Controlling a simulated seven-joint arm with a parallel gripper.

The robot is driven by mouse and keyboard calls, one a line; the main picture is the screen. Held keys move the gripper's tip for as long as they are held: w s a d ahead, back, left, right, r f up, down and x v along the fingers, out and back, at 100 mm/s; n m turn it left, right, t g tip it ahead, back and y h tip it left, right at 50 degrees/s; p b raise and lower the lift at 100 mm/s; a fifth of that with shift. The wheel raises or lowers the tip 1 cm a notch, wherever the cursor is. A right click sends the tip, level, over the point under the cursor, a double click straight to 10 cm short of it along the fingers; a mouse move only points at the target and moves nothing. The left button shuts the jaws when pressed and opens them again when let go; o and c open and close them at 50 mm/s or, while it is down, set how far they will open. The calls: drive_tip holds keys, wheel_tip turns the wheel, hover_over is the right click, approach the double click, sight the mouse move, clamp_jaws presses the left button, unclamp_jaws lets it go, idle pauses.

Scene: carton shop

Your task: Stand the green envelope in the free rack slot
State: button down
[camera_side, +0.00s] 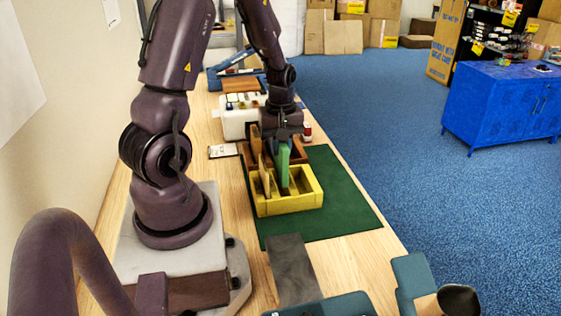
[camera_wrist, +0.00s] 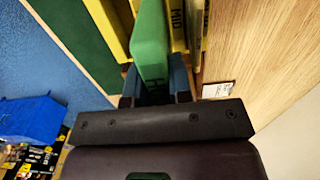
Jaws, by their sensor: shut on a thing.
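The green envelope (camera_side: 283,165) is upright in my gripper (camera_side: 283,143), over the yellow rack (camera_side: 290,205) in the side view. Its lower edge reaches down at the rack's opening; I cannot tell whether it touches the rack floor. A tan envelope (camera_side: 264,176) stands in the rack's left part, and one marked MID (camera_wrist: 178,22) shows beside the green one in the wrist view.
The rack sits on a dark green mat (camera_side: 345,190) on the wooden table. A brown wooden tray (camera_side: 301,150) is just behind the rack, and a white container (camera_side: 236,122) stands farther back. A white card (camera_side: 222,151) lies to the left. The mat's right side is clear.

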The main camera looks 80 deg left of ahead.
drive_tip(key=r, duration=0.6)
drive_tip(key=shift+w+a+r, duration=0.15)
drive_tip(key=shift+a+r, duration=0.05)
drive_tip(key=shift+a, duration=0.1)
drive_tip(key=w+a, duration=0.3)
drive_tip(key=a, duration=0.5)
drive_tip(key=w+a, duration=0.4)
drive_tip(key=a, duration=0.3)
wheel_tip(320, 180, down, 7)
drive_tip(key=shift+s+a+f, duration=0.15)
drive_tip(key=shift+a, duration=0.05)
drive_tip(key=shift+f, duration=0.45)
drive_tip(key=shift+f, duration=0.5)
drive_tip(key=shift+f, duration=0.15)
idle(0.6)
drive_tip(key=shift+f, duration=1.1)
